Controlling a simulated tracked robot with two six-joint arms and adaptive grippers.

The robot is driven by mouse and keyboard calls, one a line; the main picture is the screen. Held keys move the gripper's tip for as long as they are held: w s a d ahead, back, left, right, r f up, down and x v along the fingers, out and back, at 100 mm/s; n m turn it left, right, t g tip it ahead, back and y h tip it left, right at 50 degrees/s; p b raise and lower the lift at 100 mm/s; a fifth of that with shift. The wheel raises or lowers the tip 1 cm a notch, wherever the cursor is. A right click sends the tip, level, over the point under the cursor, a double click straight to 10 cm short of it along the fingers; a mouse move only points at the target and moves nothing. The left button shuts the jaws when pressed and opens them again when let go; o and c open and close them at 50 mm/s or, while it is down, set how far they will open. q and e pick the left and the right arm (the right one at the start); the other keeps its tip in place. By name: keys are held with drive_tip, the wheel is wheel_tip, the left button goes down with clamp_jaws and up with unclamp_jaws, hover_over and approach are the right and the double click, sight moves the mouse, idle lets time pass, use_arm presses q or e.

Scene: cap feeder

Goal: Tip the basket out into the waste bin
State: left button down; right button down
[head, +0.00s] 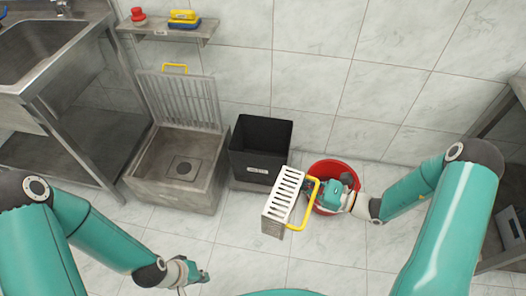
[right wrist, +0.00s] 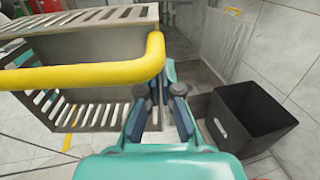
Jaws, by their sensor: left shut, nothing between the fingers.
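The grey slotted metal basket (head: 284,194) hangs above the floor, right of the black bin, and looks tilted. Its yellow handle (right wrist: 80,76) crosses the right wrist view, with slotted walls behind it; I see no contents. My right gripper (head: 312,190) is shut on the handle; its fingers (right wrist: 162,103) also show in the right wrist view. The black waste bin (head: 248,164), with a small white label, stands open against the wall; it also shows in the right wrist view (right wrist: 232,130). My left gripper (head: 204,275) is shut and empty, low at the front left.
A red bucket (head: 319,170) stands behind my right gripper. Left of the bin is a metal floor basin (head: 178,195) with its slatted grate (head: 182,100) raised against the wall. A steel sink table (head: 60,85) is at left. The tiled floor in front is clear.

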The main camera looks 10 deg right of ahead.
sight(301, 172)
wheel_tip(301, 172, up, 4)
drive_tip(key=g+h+p, duration=0.2)
drive_tip(key=h+p, duration=0.1)
drive_tip(key=p, duration=0.2)
drive_tip(key=g+h+p, duration=0.2)
drive_tip(key=p, duration=0.2)
drive_tip(key=shift+a+h+p, duration=0.15)
drive_tip(key=shift+h+p, duration=0.2)
drive_tip(key=shift+h, duration=0.05)
drive_tip(key=shift+r+g+h+p, duration=0.3)
drive_tip(key=shift+g+h+p, duration=0.45)
drive_tip(key=shift+h, duration=0.25)
wheel_tip(301, 172, up, 2)
drive_tip(key=g+h+p, duration=0.3)
drive_tip(key=h+p, duration=0.1)
drive_tip(key=p, duration=0.3)
drive_tip(key=shift+w, duration=0.15)
drive_tip(key=shift+f+h, duration=0.2)
drive_tip(key=shift+h, duration=0.4)
drive_tip(key=shift+r+g+h, duration=0.5)
drive_tip(key=shift+g+h, duration=0.1)
drive_tip(key=shift+g, duration=0.05)
drive_tip(key=shift+h, duration=0.3)
